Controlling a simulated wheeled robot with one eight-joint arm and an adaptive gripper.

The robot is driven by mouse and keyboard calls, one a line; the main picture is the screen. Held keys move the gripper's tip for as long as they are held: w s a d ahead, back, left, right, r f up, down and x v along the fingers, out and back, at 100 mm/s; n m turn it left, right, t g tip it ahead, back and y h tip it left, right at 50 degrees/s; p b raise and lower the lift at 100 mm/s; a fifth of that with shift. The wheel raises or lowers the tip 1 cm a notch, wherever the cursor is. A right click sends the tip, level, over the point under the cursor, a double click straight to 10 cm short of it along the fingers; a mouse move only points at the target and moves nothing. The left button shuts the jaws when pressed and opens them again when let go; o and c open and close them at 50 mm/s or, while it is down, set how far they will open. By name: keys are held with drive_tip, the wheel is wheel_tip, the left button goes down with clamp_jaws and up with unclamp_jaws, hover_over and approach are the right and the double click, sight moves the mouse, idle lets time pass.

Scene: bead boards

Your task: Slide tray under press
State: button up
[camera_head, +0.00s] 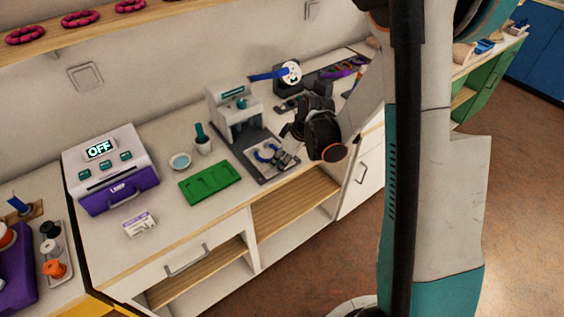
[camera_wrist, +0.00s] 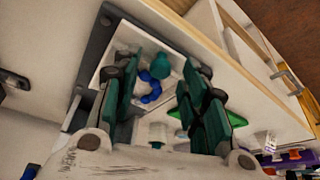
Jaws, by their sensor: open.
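The press (camera_head: 236,108) is a white machine with teal parts on a dark grey base (camera_head: 243,150) at the middle of the counter. The pale tray (camera_head: 258,148) lies on the front part of that base, in front of the press, with a curve of blue beads (camera_head: 266,154) on it. In the wrist view the tray (camera_wrist: 125,42) shows the blue beads (camera_wrist: 150,88) and a teal knob (camera_wrist: 161,67). My gripper (camera_wrist: 163,98) is open and empty, its dark green pads on either side of the knob in the picture. Contact with the tray cannot be told.
A green board (camera_head: 210,183) lies left of the press base. A teal-handled tool in a cup (camera_head: 203,142) and a small bowl (camera_head: 180,161) stand behind it. A white and purple machine (camera_head: 110,168) reading OFF stands at left. A dark organiser (camera_head: 335,75) is at the back right.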

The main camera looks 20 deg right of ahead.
drive_tip(key=shift+w+a+f, duration=0.1)
drive_tip(key=shift+f, duration=0.2)
clamp_jaws()
approach(258, 147)
drive_tip(key=x, duration=0.4)
drive_tip(key=shift+w+f+b, duration=0.1)
drive_tip(key=shift+f+b, duration=0.25)
drive_tip(key=shift+a, duration=0.1)
unclamp_jaws()
drive_tip(key=shift+w+f, duration=0.1)
drive_tip(key=shift+w, duration=0.05)
